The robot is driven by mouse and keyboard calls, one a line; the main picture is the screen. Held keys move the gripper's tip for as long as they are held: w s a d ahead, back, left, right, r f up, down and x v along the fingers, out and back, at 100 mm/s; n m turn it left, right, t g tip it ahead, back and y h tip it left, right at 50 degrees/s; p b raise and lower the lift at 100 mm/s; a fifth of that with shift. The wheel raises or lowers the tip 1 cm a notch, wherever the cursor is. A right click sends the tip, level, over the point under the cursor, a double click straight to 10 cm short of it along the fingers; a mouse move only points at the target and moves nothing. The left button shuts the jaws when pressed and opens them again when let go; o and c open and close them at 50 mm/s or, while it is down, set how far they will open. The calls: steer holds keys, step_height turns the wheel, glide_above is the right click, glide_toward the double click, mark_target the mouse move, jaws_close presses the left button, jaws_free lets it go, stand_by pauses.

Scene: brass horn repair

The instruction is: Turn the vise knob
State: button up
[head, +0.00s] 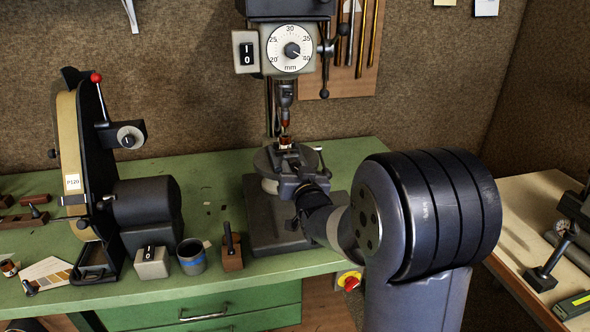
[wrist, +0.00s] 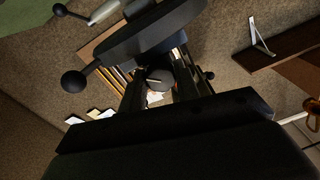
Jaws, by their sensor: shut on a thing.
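The vise (head: 286,165) sits on the round table of the drill press in the head view, with a small brown-red piece at its top. My gripper (head: 302,188) reaches the front of the vise from the lower right. In the wrist view, my two dark fingers (wrist: 158,90) stand either side of a round dark grey knob (wrist: 158,77) with a pale line across its face. They are shut on this knob. In the head view, my gripper and wrist hide the knob.
The drill press (head: 290,55) stands above the vise, its bit close over the piece. A belt sander (head: 95,165), a switch box (head: 152,262), a grey cup (head: 191,256) and a wooden block (head: 231,257) stand left on the green bench.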

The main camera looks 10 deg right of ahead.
steer(key=shift+c, duration=0.9)
steer(key=shift+f+b, duration=0.15)
steer(key=shift+b, duration=1)
steer(key=shift+m, duration=0.3)
steer(key=o, duration=1)
steer(key=shift+c, duration=0.2)
steer(key=shift+s, duration=0.15)
steer(key=s+b, duration=0.2)
steer(key=s, duration=0.8)
steer(key=shift+s+d+b, duration=0.15)
steer(key=shift+s+b, duration=0.1)
steer(key=shift+b, duration=0.1)
